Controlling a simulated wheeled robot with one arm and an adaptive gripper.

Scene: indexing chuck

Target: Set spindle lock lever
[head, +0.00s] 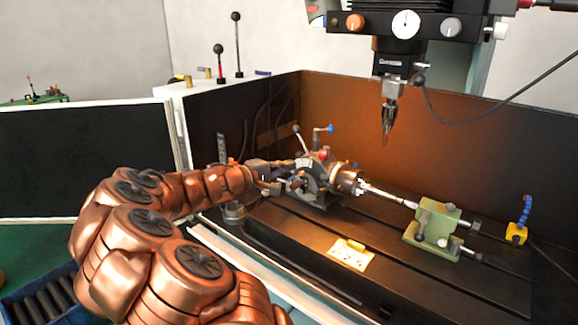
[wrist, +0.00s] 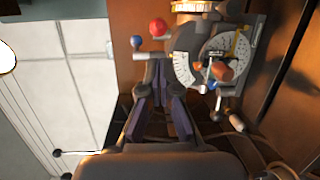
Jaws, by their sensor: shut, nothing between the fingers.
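The dividing head (head: 312,183) sits on the machine table, with the chuck (head: 345,177) on its right. A blue-knobbed lever (head: 331,128) and a red knob (head: 324,153) stand on it. In the wrist view the blue knob (wrist: 136,41) and red knob (wrist: 157,27) lie just beyond my fingertips. I cannot tell which is the spindle lock lever. My gripper (wrist: 157,70) is shut and empty, close to the dividing head's graduated face (wrist: 184,69). It reaches the head's left side in the head view (head: 271,175). Contact is not clear.
A green tailstock (head: 433,224) stands right on the slotted table (head: 385,265). The milling spindle (head: 389,115) hangs above. Dark guard panels (head: 430,135) close the back and left.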

